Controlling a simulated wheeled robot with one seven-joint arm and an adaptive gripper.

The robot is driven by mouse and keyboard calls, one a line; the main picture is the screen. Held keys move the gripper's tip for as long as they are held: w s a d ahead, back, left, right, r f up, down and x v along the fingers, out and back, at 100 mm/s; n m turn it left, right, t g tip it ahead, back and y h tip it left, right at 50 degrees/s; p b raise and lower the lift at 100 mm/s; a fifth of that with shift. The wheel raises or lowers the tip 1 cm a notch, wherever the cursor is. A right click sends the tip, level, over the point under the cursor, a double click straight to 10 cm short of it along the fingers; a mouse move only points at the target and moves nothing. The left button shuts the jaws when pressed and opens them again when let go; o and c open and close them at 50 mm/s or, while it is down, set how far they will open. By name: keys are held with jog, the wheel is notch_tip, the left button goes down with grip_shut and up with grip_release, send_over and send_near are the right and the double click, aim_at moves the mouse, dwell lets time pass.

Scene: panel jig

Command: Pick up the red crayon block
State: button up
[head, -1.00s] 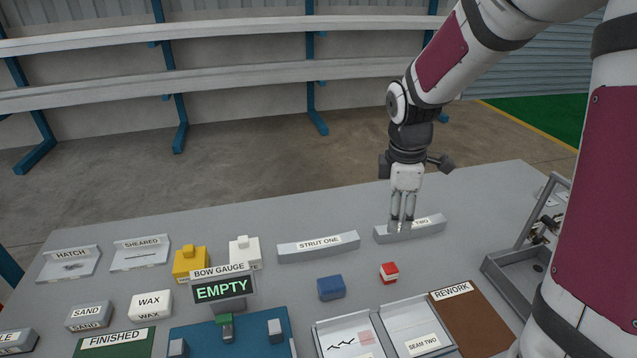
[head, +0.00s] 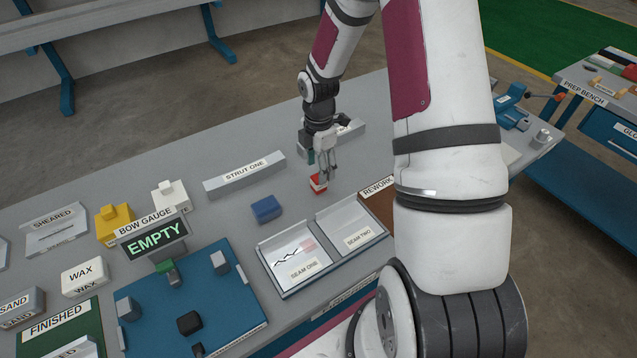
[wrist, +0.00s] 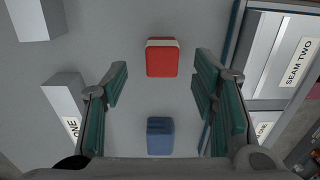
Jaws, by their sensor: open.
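The red crayon block (head: 318,184), red with a white band, lies on the grey table. In the wrist view the red block (wrist: 162,58) shows at the upper middle, beyond the fingertips and between their lines. My gripper (head: 326,168) is open and points down just above the block in the head view, its fingers partly in front of it. In the wrist view my gripper (wrist: 160,90) has its teal-padded fingers spread wide with nothing between them. I cannot tell whether a finger touches the block.
A blue block (head: 266,209) lies left of the red one. The strut one bar (head: 245,175) is behind it; another bar (head: 350,130) is behind my gripper. The seam tray (head: 340,272) and brown rework mat (head: 378,207) are in front.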

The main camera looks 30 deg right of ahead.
jog(key=shift+s+a+f+p, duration=0.1)
jog(key=shift+f+p, duration=0.05)
jog(key=shift+f, duration=1.25)
jog(key=shift+s+f+p, duration=0.1)
jog(key=shift+f+p, duration=0.05)
jog(key=shift+f, duration=1.25)
grip_shut()
